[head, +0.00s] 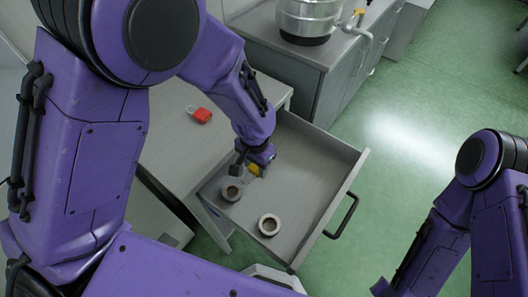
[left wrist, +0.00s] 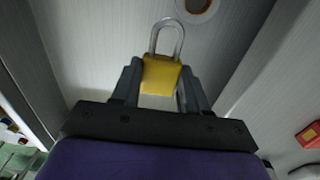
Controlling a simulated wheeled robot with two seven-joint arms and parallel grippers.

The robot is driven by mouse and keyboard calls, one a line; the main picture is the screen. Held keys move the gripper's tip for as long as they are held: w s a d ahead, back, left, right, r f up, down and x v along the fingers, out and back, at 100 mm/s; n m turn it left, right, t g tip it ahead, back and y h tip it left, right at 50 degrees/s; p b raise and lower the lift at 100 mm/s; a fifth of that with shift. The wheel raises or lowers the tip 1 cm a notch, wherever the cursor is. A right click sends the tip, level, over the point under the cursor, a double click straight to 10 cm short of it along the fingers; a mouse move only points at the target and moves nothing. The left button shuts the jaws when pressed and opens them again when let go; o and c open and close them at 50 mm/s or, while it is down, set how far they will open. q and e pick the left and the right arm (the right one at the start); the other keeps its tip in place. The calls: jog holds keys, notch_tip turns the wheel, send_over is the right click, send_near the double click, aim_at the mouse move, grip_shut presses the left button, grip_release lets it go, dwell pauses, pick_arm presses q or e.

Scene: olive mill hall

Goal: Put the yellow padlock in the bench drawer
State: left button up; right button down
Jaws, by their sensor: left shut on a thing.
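The yellow padlock (head: 253,170) is between the fingers of my left gripper (head: 249,167), within the outline of the open bench drawer (head: 312,175). In the left wrist view the padlock (left wrist: 160,77) shows its yellow body clamped between both fingertips (left wrist: 160,82), with its grey shackle pointing away from the gripper. I cannot tell whether it touches the drawer floor. The drawer is pulled out from the grey bench (head: 172,145). My right arm shows at the right of the head view, but its gripper is out of the picture.
Two ring-shaped rolls lie in the drawer, one (head: 261,224) near the front corner, the other (head: 224,194) close to my left gripper. A red padlock (head: 202,116) lies on the bench top. The drawer's right part is clear. A metal vessel (head: 308,18) stands on the cabinet behind.

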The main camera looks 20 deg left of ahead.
pick_arm(q)
jog(key=w+f, duration=0.2)
jog(key=w+a+f, duration=0.1)
jog(key=w+f, duration=0.1)
jog(key=f, duration=0.1)
jog(key=shift+f, duration=0.1)
jog(key=f, duration=0.2)
jog(key=f+p, duration=0.1)
jog(key=shift+w+f, duration=0.25)
jog(key=shift+f, duration=0.05)
jog(key=shift+s, duration=0.1)
jog(key=shift+f, duration=0.1)
jog(key=o, duration=1.1)
jog(key=shift+o, duration=0.2)
notch_tip(320, 180, up, 12)
jog(key=b, duration=0.1)
jog(key=shift+r, duration=0.2)
